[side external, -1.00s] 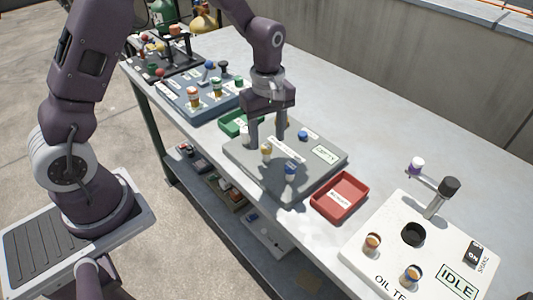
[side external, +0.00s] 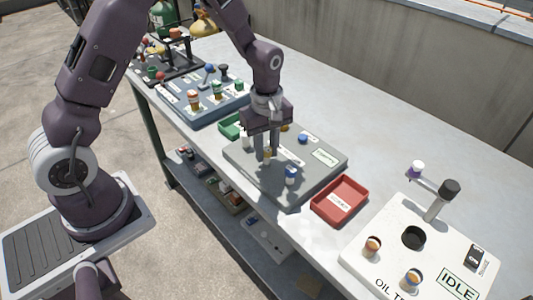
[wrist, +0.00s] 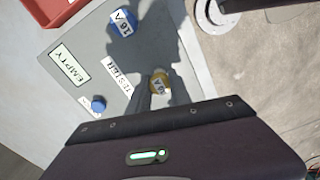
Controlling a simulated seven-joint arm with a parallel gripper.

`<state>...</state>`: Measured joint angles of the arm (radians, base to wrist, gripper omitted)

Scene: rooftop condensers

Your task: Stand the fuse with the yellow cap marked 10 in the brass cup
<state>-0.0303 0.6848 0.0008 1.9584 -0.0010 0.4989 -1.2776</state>
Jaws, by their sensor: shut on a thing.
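The fuse with the yellow cap (side external: 267,153) is between the fingers of my gripper (side external: 268,158), over the grey tester board (side external: 240,161). In the wrist view the yellow cap (wrist: 159,83) shows from above with a small label, hard to read, and the fingers (wrist: 160,92) are shut on it. I cannot tell whether the fuse is clear of the board. A fuse with a blue cap (side external: 291,172) stands on the board to the right; in the wrist view its cap (wrist: 123,23) reads 16 A. A small brass-coloured thing (side external: 285,127) shows behind my gripper; I cannot tell whether it is the cup.
The board carries a blue button (side external: 303,138) and an EMPTY sign (wrist: 69,64). A red tray (side external: 340,201) lies right of it, a green tray (side external: 230,126) left. A white oil-test panel (side external: 438,240) stands further right. The table behind the board is clear.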

